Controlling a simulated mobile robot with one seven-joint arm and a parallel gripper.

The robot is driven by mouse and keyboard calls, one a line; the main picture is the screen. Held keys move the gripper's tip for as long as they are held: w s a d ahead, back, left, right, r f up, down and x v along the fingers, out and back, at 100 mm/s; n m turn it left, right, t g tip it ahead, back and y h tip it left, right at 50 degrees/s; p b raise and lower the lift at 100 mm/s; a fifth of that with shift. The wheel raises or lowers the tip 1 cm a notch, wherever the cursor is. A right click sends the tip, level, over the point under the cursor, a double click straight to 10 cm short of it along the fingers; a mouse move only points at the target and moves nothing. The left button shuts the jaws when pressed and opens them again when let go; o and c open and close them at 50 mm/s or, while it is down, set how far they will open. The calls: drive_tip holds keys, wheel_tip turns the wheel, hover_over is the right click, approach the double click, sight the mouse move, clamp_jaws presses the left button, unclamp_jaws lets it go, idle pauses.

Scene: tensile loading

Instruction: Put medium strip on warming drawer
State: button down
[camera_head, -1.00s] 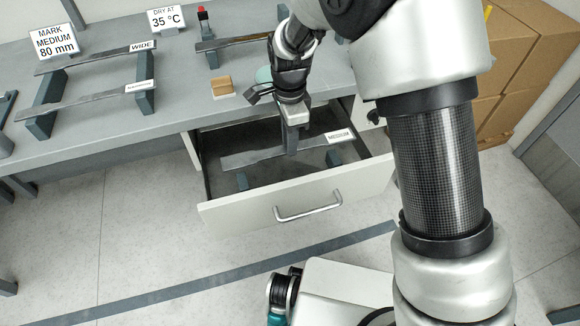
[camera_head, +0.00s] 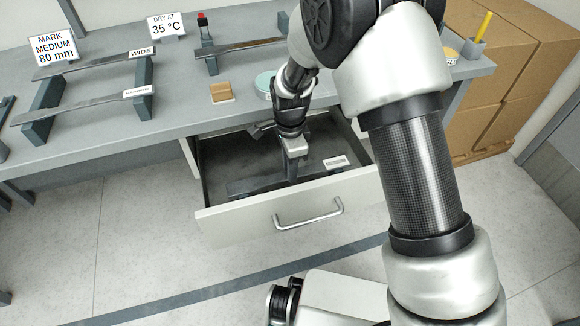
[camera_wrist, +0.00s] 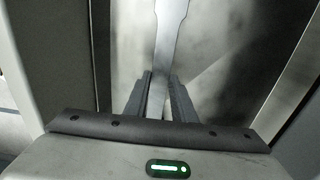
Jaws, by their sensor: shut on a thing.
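The medium strip (camera_head: 258,184) is a long, thin metal strip with a white label at its right end. It lies low inside the open drawer (camera_head: 240,222), crosswise, roughly along the drawer's front. My gripper (camera_head: 291,172) reaches down into the drawer and is shut on the strip near its middle. In the wrist view the strip (camera_wrist: 169,35) passes between the two gripper fingers (camera_wrist: 159,100), its wider end pointing away. Whether the strip touches the supports beneath it or the drawer floor cannot be told.
The grey bench (camera_head: 110,122) above holds the wide strip (camera_head: 95,63) and the narrow strip (camera_head: 75,106) on supports, a brown block (camera_head: 221,92) and a teal round dish (camera_head: 264,82). Cardboard boxes (camera_head: 480,105) stand at the right. The drawer's left part is clear.

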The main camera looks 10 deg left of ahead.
drive_tip(key=c, duration=1.5)
unclamp_jaws()
wheel_tip(320, 180, up, 12)
drive_tip(key=p, duration=0.2)
drive_tip(key=shift+r+p, duration=0.1)
drive_tip(key=shift+p, duration=0.25)
drive_tip(key=d+r+n+t+y, duration=0.1)
drive_tip(key=d+r+n, duration=0.2)
drive_tip(key=d+r, duration=0.6)
drive_tip(key=s+d+r+n+t, duration=0.1)
drive_tip(key=s+d+r+n, duration=0.2)
drive_tip(key=s+d+r, duration=0.1)
drive_tip(key=s+d+r+n+t, duration=0.2)
drive_tip(key=s+d+r, duration=0.2)
drive_tip(key=s+d, duration=0.3)
drive_tip(key=s+d+r+n+t+h, duration=0.1)
drive_tip(key=s+d+r+n, duration=0.2)
drive_tip(key=s+d, duration=0.3)
drive_tip(key=shift+s+d+r+n+t, duration=0.2)
drive_tip(key=shift+d+r+n+t, duration=0.1)
drive_tip(key=shift+d+r, duration=0.35)
